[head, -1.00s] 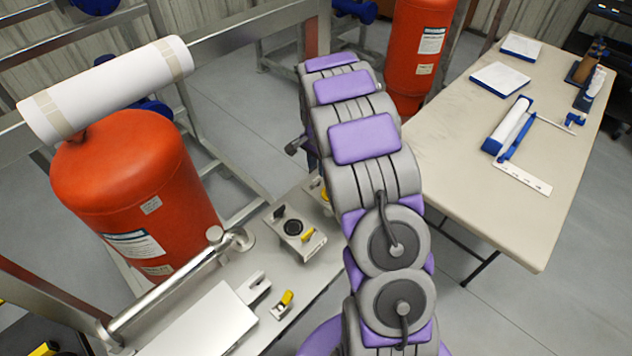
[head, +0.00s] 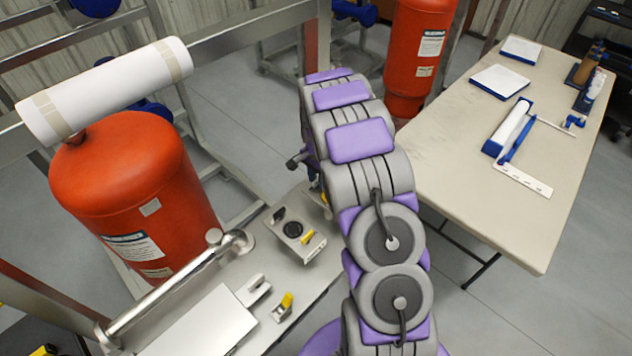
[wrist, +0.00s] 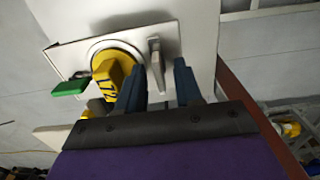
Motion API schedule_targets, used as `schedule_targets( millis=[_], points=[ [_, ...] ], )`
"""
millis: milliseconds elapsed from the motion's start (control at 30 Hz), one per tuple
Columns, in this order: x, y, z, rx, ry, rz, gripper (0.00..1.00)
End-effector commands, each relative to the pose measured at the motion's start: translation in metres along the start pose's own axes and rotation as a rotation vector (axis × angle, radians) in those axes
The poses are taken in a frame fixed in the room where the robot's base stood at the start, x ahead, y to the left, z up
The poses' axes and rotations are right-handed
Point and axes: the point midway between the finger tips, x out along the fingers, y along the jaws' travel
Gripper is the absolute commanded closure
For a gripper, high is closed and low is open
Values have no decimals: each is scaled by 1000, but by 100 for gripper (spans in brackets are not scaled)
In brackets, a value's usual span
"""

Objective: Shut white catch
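The white catch (wrist: 155,64) shows in the wrist view as a narrow, pale upright lever on the face of a white box (wrist: 196,38). It stands just right of a round yellow knob (wrist: 113,68). My gripper (wrist: 159,80) is open, with two dark blue fingers spread apart. The catch's lower end appears between the fingertips; I cannot tell whether either finger touches it. In the head view my arm hides the gripper, and I cannot make out this catch there.
A green tag (wrist: 70,88) hangs left of the knob. In the head view, an orange tank (head: 135,195) and metal bench (head: 262,318) with small latches stand left of my arm. A beige table (head: 455,165) stands right, with open floor beneath.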

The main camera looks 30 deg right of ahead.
Motion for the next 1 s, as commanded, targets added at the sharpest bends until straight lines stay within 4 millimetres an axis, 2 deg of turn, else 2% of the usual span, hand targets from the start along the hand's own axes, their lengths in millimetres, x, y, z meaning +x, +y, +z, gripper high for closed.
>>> schedule_targets(
  millis=[33, 367, 500, 800, 1000],
  points=[
    [0, 0, 0, 0, 0, 0, 68],
    [0, 0, 0, 0, 0, 0, 99],
    [-1, -1, 0, -29, 0, -1, 100],
    [-1, -1, 0, -291, 1, -2, 100],
    [-1, -1, 0, -302, 2, -2, 100]
  ],
)
